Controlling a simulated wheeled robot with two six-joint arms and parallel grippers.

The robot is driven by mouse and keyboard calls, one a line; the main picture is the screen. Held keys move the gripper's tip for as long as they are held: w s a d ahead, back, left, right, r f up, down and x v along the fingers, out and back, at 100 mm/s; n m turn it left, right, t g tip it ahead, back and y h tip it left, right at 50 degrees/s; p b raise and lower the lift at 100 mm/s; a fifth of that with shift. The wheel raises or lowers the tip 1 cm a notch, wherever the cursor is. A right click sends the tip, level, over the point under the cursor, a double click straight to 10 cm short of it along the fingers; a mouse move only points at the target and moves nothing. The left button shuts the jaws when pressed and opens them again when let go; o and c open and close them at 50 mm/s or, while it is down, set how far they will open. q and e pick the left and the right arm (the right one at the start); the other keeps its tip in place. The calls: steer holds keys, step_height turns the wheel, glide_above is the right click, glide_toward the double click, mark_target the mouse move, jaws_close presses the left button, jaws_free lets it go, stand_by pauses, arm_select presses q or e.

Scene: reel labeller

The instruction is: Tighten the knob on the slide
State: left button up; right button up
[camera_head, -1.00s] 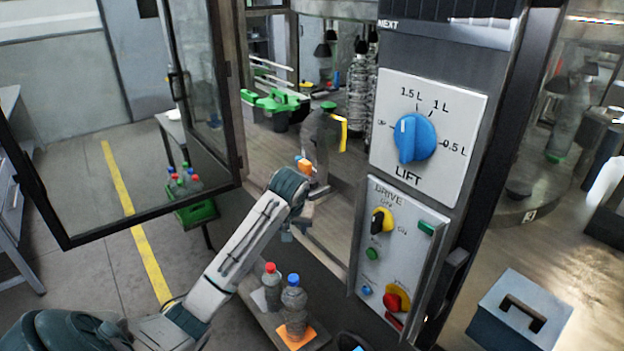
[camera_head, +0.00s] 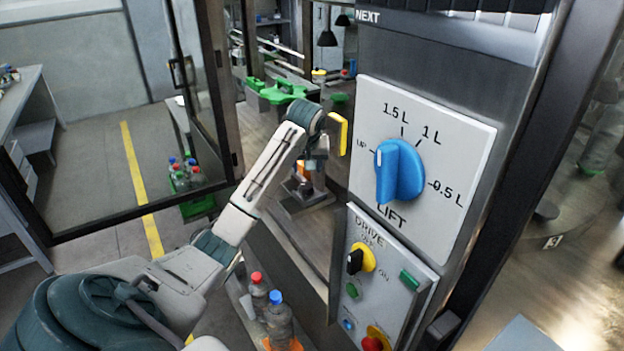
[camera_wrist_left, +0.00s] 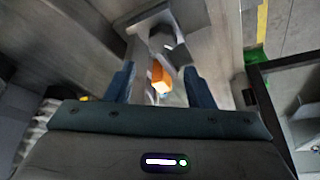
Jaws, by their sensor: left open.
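The small orange knob (camera_head: 304,170) sits low on the grey slide (camera_head: 308,200) inside the open machine, partly hidden behind my left gripper. My left gripper (camera_head: 314,170) hangs down from the wrist, in front of and above the knob. In the left wrist view the orange knob (camera_wrist_left: 160,76) shows between the two blue-grey fingers of the open left gripper (camera_wrist_left: 162,84), beyond the tips and apart from them. The metal slide (camera_wrist_left: 150,20) runs behind it. My right gripper is in neither view.
The control panel with the blue LIFT dial (camera_head: 400,171) stands close right of my wrist. A yellow part (camera_head: 342,133) is right beside the wrist. The open glazed door (camera_head: 110,215) is at left. Bottles (camera_head: 279,322) stand low in front.

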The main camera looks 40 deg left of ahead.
mark_target(306, 185)
arm_select(q)
steer(key=p+x, duration=0.3)
steer(key=x, duration=0.6)
steer(key=shift+s+f, duration=0.1)
steer(key=shift+s, duration=0.05)
steer(key=shift+s, duration=0.1)
steer(key=c, duration=0.7)
